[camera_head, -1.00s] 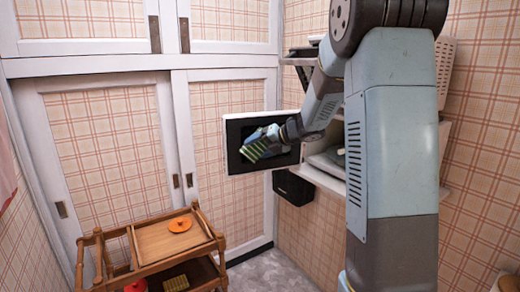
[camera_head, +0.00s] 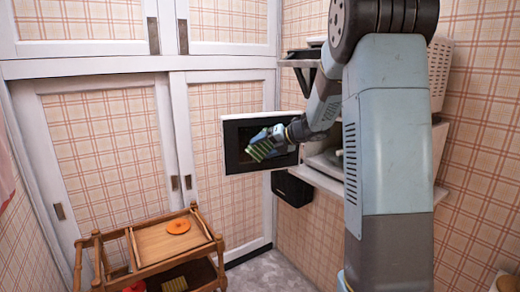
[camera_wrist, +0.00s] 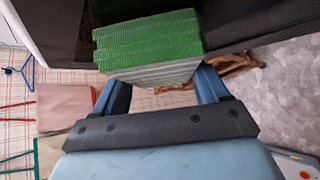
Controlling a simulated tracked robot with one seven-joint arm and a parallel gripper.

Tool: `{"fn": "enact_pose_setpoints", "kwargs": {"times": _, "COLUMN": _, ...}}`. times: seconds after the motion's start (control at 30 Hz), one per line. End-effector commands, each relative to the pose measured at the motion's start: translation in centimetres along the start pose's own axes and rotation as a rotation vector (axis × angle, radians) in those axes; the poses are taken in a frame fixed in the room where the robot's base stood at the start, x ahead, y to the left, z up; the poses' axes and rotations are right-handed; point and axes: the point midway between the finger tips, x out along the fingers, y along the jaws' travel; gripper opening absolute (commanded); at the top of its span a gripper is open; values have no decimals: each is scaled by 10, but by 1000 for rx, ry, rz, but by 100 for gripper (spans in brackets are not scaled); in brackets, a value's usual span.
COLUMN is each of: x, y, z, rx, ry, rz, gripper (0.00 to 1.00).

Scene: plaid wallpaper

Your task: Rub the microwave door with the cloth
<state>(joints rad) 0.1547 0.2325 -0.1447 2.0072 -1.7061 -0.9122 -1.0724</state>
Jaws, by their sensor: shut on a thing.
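The microwave door (camera_head: 234,158) stands open, with a white edge and a dark inner face with a window. It also fills the top of the wrist view as a dark panel (camera_wrist: 245,20). My gripper (camera_head: 272,143) is in front of the door's dark face. It is shut on the green ridged cloth (camera_wrist: 150,40), a folded block with a paler grey-green side. The cloth also shows against the door in the head view (camera_head: 258,152). Its far edge meets or nearly meets the door; exact contact is hard to tell.
A wooden trolley (camera_head: 150,270) stands at lower left with an orange disc (camera_head: 178,227) on top. The microwave's shelf (camera_head: 322,180) is on the right wall, partly behind my arm. A black box (camera_head: 292,188) hangs below the door. White-framed sliding cupboards line the left.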

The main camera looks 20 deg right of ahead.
Motion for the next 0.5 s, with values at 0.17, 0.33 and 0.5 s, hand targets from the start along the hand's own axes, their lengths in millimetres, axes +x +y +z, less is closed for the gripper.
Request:
{"fn": "enact_pose_setpoints", "kwargs": {"times": 0.17, "x": -6, "y": -8, "z": 7, "rx": 1, "ry": -4, "rz": -3, "gripper": 39}}
{"fn": "enact_pose_setpoints", "kwargs": {"times": 0.33, "x": -8, "y": -8, "z": 5, "rx": 0, "ry": -3, "rz": -2, "gripper": 39}}
{"fn": "enact_pose_setpoints", "kwargs": {"times": 0.5, "x": -5, "y": -4, "z": 2, "rx": 0, "ry": -2, "rz": -1, "gripper": 39}}
